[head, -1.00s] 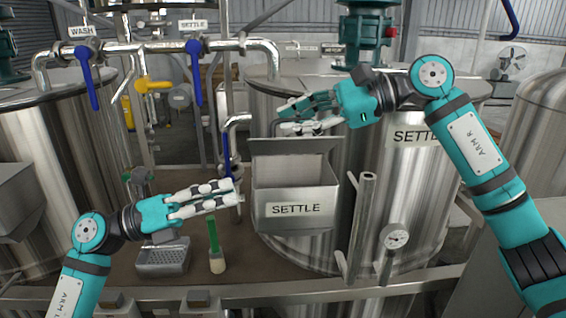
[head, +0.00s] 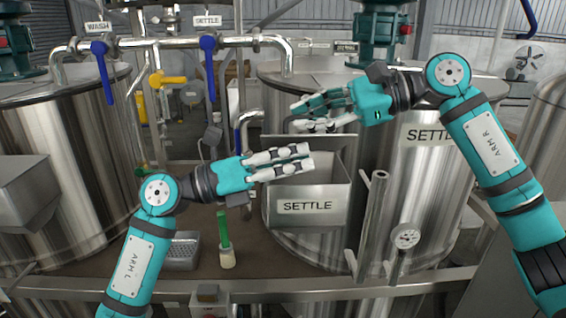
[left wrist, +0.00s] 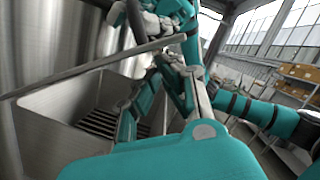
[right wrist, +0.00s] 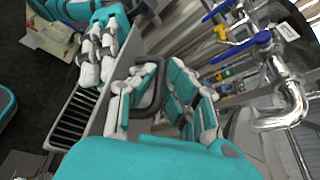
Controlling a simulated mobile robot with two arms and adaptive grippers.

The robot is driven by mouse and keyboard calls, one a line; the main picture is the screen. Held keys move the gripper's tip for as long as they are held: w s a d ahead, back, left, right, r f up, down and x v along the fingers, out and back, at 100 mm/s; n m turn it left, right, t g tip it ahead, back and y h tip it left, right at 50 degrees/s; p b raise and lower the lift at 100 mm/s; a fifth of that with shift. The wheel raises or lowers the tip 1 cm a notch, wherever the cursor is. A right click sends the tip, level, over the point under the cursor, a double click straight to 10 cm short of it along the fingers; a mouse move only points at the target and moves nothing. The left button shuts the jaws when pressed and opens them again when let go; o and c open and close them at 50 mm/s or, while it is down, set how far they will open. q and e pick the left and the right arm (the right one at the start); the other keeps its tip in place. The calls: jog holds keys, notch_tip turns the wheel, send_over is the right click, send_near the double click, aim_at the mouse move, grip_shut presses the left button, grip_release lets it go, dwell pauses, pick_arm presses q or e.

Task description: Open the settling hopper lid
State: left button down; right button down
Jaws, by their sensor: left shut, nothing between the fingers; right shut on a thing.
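The settling hopper (head: 308,208) is a grey steel box labelled SETTLE on the front of the right tank. Its lid (head: 337,150) stands raised at the back of the mouth. Bars show inside the hopper (left wrist: 55,125) in the left wrist view. My right gripper (head: 298,117) is behind the lid's top edge, shut on the dark loop-shaped lid handle (right wrist: 155,92), which shows between its fingers in the right wrist view. My left gripper (head: 309,157) is shut and empty in front of the lid, over the hopper mouth, and hides part of both.
A vertical pipe (head: 372,222) and a gauge (head: 405,237) stand right of the hopper. A green-handled brush (head: 225,240) and a perforated steel box (head: 184,251) are on the deck at lower left. Blue-handled valves (head: 208,65) hang from the pipes at upper left.

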pick_arm(q)
jog(key=shift+w+a+r, duration=0.15)
jog(key=shift+w+r, duration=0.35)
jog(key=shift+r, duration=0.25)
pick_arm(e)
jog(key=shift+a+f, duration=0.1)
jog(key=shift+f, duration=0.05)
jog(key=c, duration=1.7)
grip_release()
